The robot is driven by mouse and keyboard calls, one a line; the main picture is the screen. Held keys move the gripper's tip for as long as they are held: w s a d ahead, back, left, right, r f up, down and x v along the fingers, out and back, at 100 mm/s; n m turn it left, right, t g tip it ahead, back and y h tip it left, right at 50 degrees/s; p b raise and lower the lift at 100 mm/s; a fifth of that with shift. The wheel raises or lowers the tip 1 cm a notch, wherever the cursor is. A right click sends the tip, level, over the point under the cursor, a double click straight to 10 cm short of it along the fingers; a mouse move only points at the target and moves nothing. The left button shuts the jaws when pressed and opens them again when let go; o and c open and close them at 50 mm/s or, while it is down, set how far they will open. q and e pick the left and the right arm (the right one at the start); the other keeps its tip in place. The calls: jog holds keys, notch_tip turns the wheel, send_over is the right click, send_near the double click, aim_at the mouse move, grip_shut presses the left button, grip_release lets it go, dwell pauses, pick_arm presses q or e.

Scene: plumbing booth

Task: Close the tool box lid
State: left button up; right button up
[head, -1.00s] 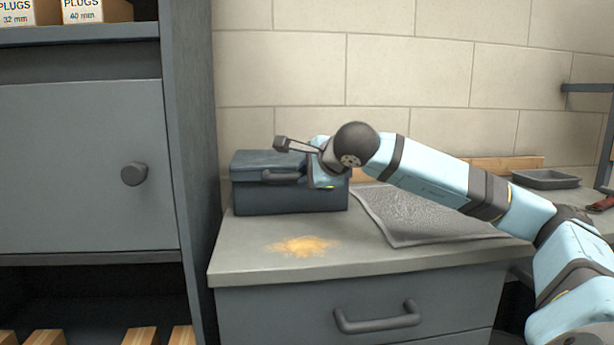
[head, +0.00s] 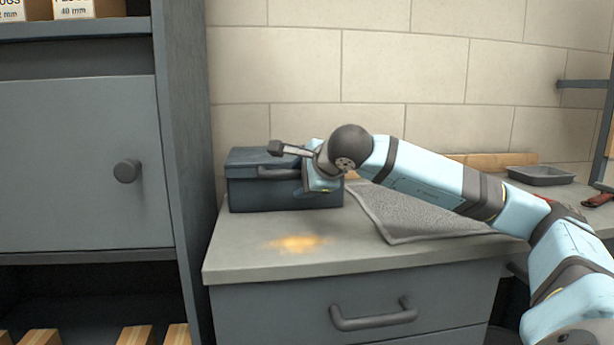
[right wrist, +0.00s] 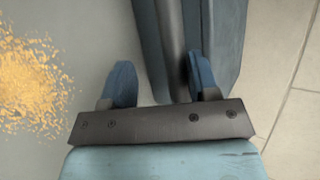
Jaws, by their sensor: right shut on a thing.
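The dark blue-grey tool box (head: 250,195) stands on the worktop against the tiled wall. Its lid (head: 245,158) lies down on the body and looks closed, with no clear gap; its right part is hidden behind my arm. The dark handle (head: 275,173) runs along the lid's front. My right gripper (head: 304,182) is at the right end of this handle and shut on it. In the right wrist view the dark handle bar (right wrist: 173,45) runs between the two blue fingers (right wrist: 160,80). My left gripper is not in view.
The grey worktop (head: 240,262) is clear in front of the box except for a patch of yellowish dust (head: 297,243). A grey mat (head: 410,217) lies to the right, with a shallow tray (head: 541,175) farther right. A tall grey cabinet (head: 80,165) stands close on the left.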

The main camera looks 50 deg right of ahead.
jog(key=shift+s+f, duration=0.1)
jog(key=shift+f, duration=0.1)
jog(key=v, duration=1.4)
jog(key=shift+r, duration=0.2)
jog(key=shift+w, duration=0.2)
